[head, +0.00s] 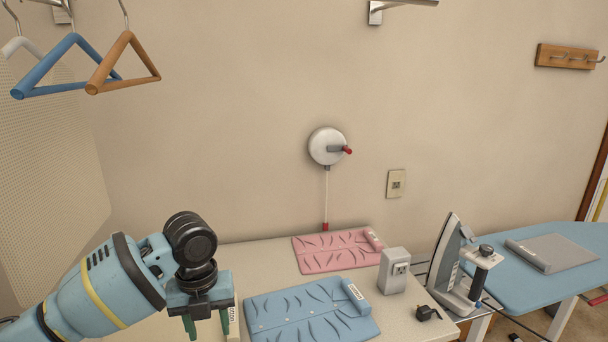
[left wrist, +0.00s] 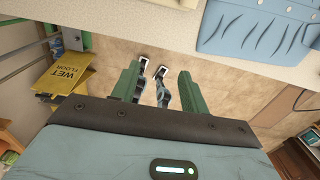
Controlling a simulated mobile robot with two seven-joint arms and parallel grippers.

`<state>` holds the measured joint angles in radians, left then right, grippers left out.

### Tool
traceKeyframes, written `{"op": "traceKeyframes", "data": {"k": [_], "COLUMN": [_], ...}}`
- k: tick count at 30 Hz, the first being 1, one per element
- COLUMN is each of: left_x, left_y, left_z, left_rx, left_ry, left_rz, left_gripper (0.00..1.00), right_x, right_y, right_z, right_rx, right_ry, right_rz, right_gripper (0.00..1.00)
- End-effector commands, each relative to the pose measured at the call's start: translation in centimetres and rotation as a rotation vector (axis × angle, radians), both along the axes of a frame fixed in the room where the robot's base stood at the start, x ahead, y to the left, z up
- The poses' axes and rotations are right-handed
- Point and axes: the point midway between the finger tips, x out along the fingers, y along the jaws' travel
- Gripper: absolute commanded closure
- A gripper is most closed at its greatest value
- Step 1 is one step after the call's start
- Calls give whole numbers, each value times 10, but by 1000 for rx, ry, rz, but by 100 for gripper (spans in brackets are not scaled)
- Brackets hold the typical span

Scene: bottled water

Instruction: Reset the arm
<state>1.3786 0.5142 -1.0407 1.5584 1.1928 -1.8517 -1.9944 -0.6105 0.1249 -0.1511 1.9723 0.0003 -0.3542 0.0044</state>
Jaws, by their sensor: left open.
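My left arm comes in from the lower left in the head view. My right gripper is in neither view.
An iron (head: 455,265) stands right, beside a blue ironing board (head: 520,285). Hangers (head: 125,80) hang upper left. A yellow wet-floor sign (left wrist: 66,75) is on the floor.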

Motion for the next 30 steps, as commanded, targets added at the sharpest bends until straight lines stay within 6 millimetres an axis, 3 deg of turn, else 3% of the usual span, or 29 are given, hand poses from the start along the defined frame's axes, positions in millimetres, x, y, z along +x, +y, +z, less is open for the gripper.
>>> {"op": "traceKeyframes", "data": {"k": [1, 11, 18, 24, 30], "left_x": [-4, -21, -46, -73, -107], "left_y": [-8, -54, -89, -107, -108], "left_z": [-17, -91, -153, -196, -236], "left_rx": [-26, -214, -410, -567, -713], "left_ry": [6, -20, -6, 29, 73], "left_rz": [27, 299, 626, 933, 1287], "left_gripper": [55, 55, 55, 55, 55], "right_x": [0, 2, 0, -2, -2], "right_y": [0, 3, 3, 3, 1], "right_z": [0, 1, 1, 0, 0], "right_rx": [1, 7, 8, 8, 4], "right_ry": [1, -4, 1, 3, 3], "right_rz": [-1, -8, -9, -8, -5], "right_gripper": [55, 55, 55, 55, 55]}}
